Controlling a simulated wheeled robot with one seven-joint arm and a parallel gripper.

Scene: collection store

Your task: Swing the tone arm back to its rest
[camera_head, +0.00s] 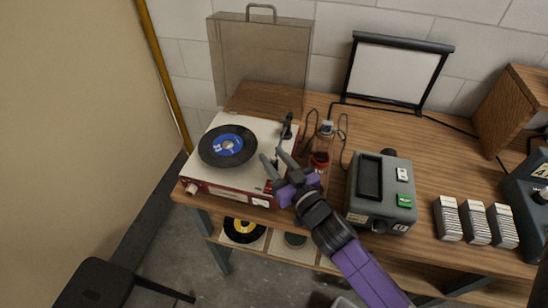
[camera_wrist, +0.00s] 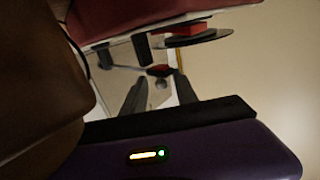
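The record player (camera_head: 205,185) has a white top and a red base and stands at the left of the wooden bench. A black record with a blue label (camera_head: 228,145) lies on it; its dark edge also shows in the wrist view (camera_wrist: 205,40). The tone arm's dark pivot (camera_head: 287,130) is at the deck's right; the rest of the arm is largely hidden behind my fingers. My gripper (camera_head: 273,156) is open over the deck's right side. In the wrist view, a thin part with a red-and-dark end (camera_wrist: 158,70) shows near my fingertips (camera_wrist: 162,78); I cannot tell whether they touch.
A bottle with red contents (camera_head: 321,150) stands close right of my gripper. Further right are a grey device (camera_head: 380,190) and several white card stacks (camera_head: 476,222). A clear cover (camera_head: 260,60) and a small screen (camera_head: 395,70) stand behind. A dark stool (camera_head: 95,285) is at the lower left.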

